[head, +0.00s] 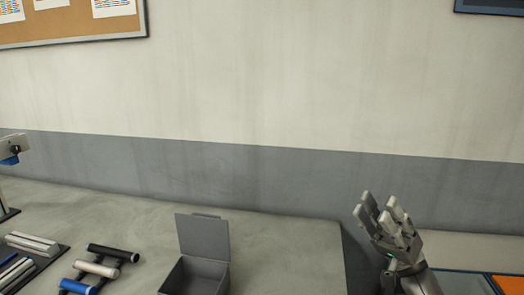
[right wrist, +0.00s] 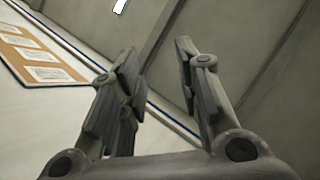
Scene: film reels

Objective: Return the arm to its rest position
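My right gripper (head: 383,214) shows at the lower right of the head view, raised and pointing up, beyond the right end of the grey table (head: 285,245). In the right wrist view its two fingers (right wrist: 160,85) stand apart with nothing between them. My left gripper is not in the head view.
An open grey box (head: 203,245) with its lid up stands on the table. To its left are black, white and blue rolls (head: 97,267) on a rack and a dark tray (head: 35,260) with light bars. A blue and orange surface (head: 508,284) lies at the lower right.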

